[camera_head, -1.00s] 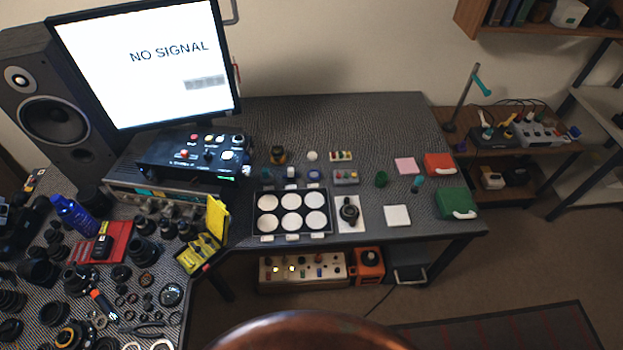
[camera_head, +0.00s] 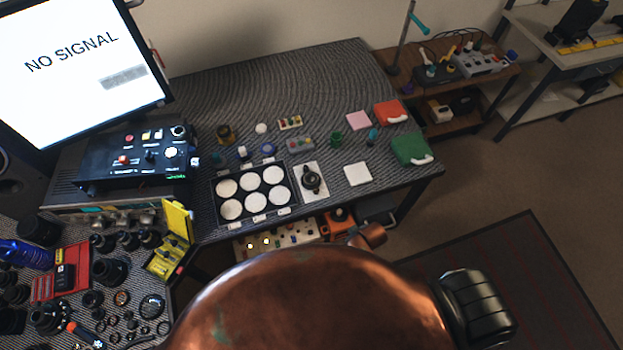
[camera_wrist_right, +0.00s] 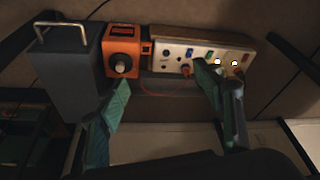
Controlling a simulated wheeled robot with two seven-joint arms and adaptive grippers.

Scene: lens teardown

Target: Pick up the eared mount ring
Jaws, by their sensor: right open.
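I cannot single out the eared mount ring with certainty. A dark round part with a raised middle (camera_head: 312,179) sits on a white sheet (camera_head: 307,195) at the front of the table in the head view. Several small dark rings and lens parts (camera_head: 122,298) lie on the left bench, too small to tell apart. My right gripper (camera_wrist_right: 163,80) shows in the right wrist view, its two teal fingers wide apart and nothing between them. It points at the area under the table. My left gripper is not in view.
A black tray with white round pads (camera_head: 290,213) stands beside the white sheet. A yellow box (camera_head: 178,225) stands to its left. In the wrist view, a grey bin (camera_wrist_right: 70,75), an orange box (camera_wrist_right: 122,42) and a cream panel (camera_wrist_right: 180,57) are near the fingers.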

